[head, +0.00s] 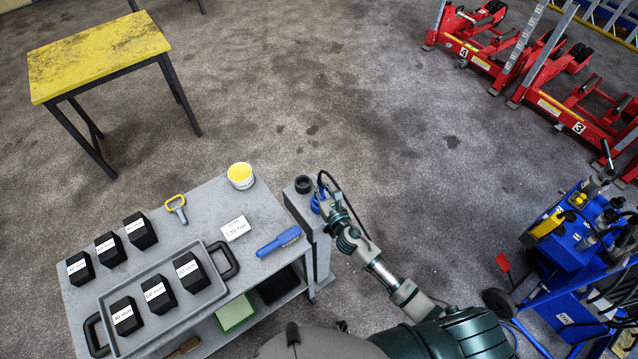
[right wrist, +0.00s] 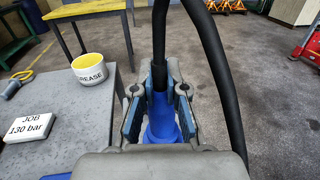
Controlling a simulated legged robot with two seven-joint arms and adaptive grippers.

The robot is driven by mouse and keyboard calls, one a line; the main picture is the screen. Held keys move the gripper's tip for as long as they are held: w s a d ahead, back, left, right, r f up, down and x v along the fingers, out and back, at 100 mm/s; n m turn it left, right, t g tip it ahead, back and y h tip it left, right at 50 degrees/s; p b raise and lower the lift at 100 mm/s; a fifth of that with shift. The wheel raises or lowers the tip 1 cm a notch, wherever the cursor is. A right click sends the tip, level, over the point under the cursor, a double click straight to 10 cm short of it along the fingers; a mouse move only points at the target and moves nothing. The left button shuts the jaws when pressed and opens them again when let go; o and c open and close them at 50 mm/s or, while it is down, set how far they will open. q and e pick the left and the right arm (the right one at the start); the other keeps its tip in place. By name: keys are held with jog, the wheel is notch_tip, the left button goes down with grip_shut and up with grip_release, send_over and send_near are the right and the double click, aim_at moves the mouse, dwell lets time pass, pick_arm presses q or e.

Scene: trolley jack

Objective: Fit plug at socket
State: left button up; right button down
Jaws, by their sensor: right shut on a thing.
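My right gripper (head: 322,201) is shut on a blue plug (head: 316,206) with a black cable. In the right wrist view the plug (right wrist: 161,122) sits between the two jaws (right wrist: 160,110), and the cable (right wrist: 208,50) loops up and right. The plug is over or at the top of a grey post (head: 318,245) beside the trolley. A dark round fitting (head: 303,184), possibly the socket, stands on the post just beyond the plug. The plug's lower end is hidden, so I cannot tell whether it touches anything. My left gripper is not in view.
The grey trolley (head: 262,205) holds a grease tub (head: 240,175), a job card (head: 235,228), a blue brush-like tool (head: 279,242), a yellow-handled tool (head: 177,207) and a tray (head: 210,298) with black blocks. A blue machine (head: 575,235) stands right. The middle floor is clear.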

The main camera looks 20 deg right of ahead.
jog(key=shift+f+b, duration=0.7)
jog(key=shift+f, duration=0.2)
jog(key=c, duration=1.1)
grip_release()
jog(key=shift+r, duration=0.1)
jog(key=shift+c, duration=0.2)
jog(key=s+d, duration=0.2)
jog(key=s, duration=1)
jog(key=shift+w, duration=0.1)
